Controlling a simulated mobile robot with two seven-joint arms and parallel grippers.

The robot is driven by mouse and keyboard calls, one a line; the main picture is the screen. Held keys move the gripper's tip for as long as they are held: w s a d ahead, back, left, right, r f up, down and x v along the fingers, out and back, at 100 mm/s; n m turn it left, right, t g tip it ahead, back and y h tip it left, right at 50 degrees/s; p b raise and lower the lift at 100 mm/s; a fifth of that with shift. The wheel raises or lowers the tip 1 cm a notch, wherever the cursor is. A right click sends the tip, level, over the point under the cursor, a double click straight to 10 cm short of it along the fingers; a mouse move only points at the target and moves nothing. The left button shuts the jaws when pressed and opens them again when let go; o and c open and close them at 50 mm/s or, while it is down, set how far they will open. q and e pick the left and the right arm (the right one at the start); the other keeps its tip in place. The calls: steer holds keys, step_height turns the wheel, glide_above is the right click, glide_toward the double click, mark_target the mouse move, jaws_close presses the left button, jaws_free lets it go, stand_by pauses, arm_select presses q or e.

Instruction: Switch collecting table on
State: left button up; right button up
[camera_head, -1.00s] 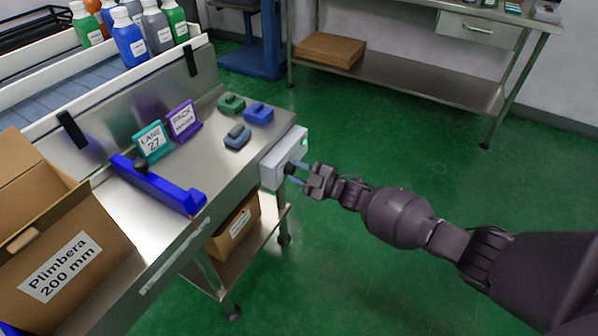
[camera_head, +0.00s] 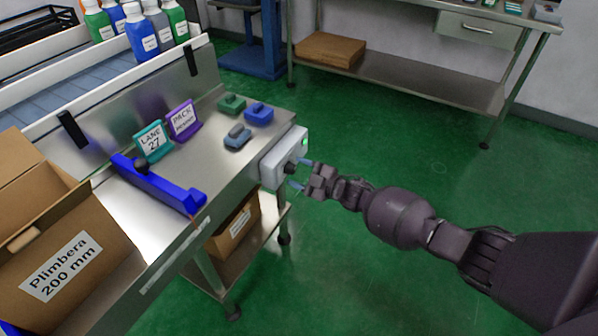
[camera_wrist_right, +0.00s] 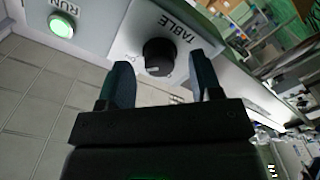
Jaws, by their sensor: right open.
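The collecting table (camera_head: 185,215) is a steel table at the left in the head view. A grey control box (camera_head: 277,165) is fixed on its right end. In the right wrist view the box face carries a black rotary knob (camera_wrist_right: 159,57) under the label TABLE and a lit green RUN light (camera_wrist_right: 61,26). My right gripper (camera_head: 297,175) is at the box's front. Its open fingers (camera_wrist_right: 160,80) stand on either side of the knob; I cannot tell whether they touch it. The knob's pointer mark is small, and its setting is hard to read. My left gripper is out of view.
On the table stand a blue stop bar (camera_head: 160,187), a teal LANE 27 sign (camera_head: 152,142), a purple sign (camera_head: 183,120) and several small blocks. An open carton (camera_head: 60,250) is at the left. Bottles (camera_head: 142,38) stand behind on the conveyor. Green floor at right is clear.

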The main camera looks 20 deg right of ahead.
arm_select(q)
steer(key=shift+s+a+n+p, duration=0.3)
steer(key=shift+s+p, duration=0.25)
steer(key=shift+p, duration=0.4)
arm_select(e)
steer(key=v, duration=1)
steer(key=shift+s+d, duration=0.2)
steer(key=shift+d, duration=0.05)
steer(key=shift+s, duration=0.1)
